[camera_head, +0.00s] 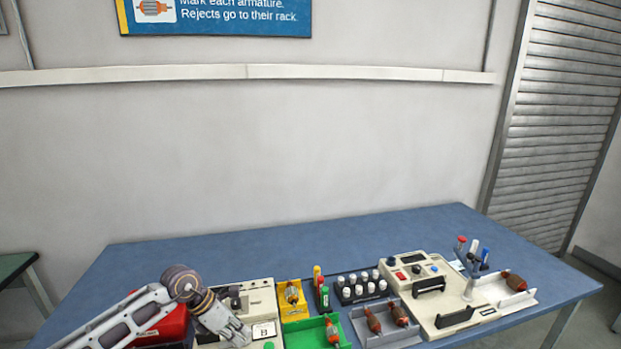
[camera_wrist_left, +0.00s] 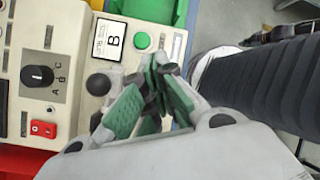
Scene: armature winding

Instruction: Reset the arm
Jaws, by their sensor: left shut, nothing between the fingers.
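My left gripper (camera_head: 241,335) is shut and empty. In the head view it reaches in from the lower left, over the front of a cream control unit (camera_head: 262,298). In the left wrist view its green-padded fingers (camera_wrist_left: 155,72) are together above the unit's edge, near the green button (camera_wrist_left: 142,41) and the card marked B (camera_wrist_left: 111,40). The black knob marked A, B, C (camera_wrist_left: 38,76) and a red switch (camera_wrist_left: 43,129) lie to the left. My right gripper is in neither view.
A red box (camera_head: 165,326) stands beside my left arm. To the right are a yellow holder (camera_head: 292,313), a green tray (camera_head: 300,337), a rack of white-capped bottles (camera_head: 361,287), a grey tray with armatures (camera_head: 380,336) and a second cream unit (camera_head: 446,303). The blue table's back (camera_head: 300,240) is clear.

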